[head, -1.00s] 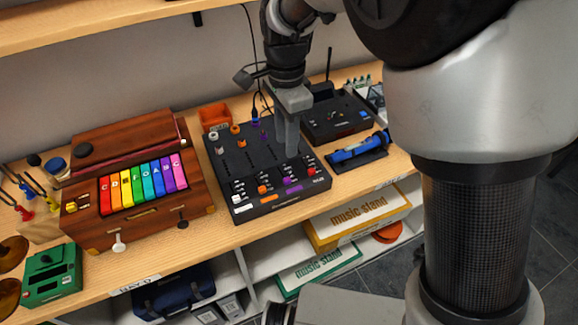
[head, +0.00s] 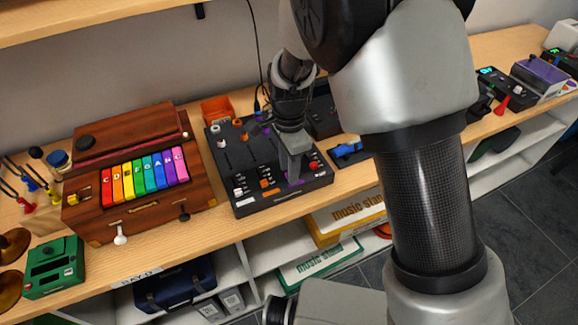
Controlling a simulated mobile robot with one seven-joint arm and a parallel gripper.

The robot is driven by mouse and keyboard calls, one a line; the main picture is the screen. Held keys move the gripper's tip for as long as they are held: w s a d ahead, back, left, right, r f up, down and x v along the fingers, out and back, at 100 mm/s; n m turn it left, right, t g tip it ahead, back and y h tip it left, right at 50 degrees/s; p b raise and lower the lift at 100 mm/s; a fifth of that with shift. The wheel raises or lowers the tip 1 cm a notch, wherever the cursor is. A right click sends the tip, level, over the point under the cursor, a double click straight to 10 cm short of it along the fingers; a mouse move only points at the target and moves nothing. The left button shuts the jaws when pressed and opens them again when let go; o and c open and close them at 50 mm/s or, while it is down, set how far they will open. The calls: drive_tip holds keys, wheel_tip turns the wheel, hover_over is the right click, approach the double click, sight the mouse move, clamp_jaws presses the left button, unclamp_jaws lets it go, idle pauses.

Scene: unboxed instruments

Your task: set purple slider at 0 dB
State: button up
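The black mixer (head: 238,158) lies on the wooden bench, with colored knobs at its back and colored sliders along its front. My gripper (head: 292,178) points down over the mixer's front right, with its fingertips at the purple channel. A little purple (head: 300,181) shows beside the fingertips. The purple slider's cap and its scale are hidden behind the fingers or too small to read. I cannot tell whether the fingers touch the cap or how far apart they are. The orange slider (head: 265,183) is left of the gripper, and the red slider (head: 314,166) is to its right.
A wooden box with rainbow keys (head: 144,178) stands left of the mixer. An orange bin (head: 217,110) is behind it. A blue device (head: 346,152) lies to its right, partly hidden by my arm. A cable hangs behind the mixer.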

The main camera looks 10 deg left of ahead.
clamp_jaws()
drive_tip(key=shift+w+a+p, duration=0.15)
drive_tip(key=shift+w+a, duration=0.55)
drive_tip(key=shift+w, duration=0.2)
drive_tip(key=shift+w+a+p, duration=0.15)
drive_tip(key=shift+w+a, duration=0.55)
drive_tip(key=shift+w, duration=0.2)
unclamp_jaws()
drive_tip(key=shift+r, duration=0.15)
wheel_tip(320, 180, up, 17)
drive_tip(key=shift+r, duration=0.1)
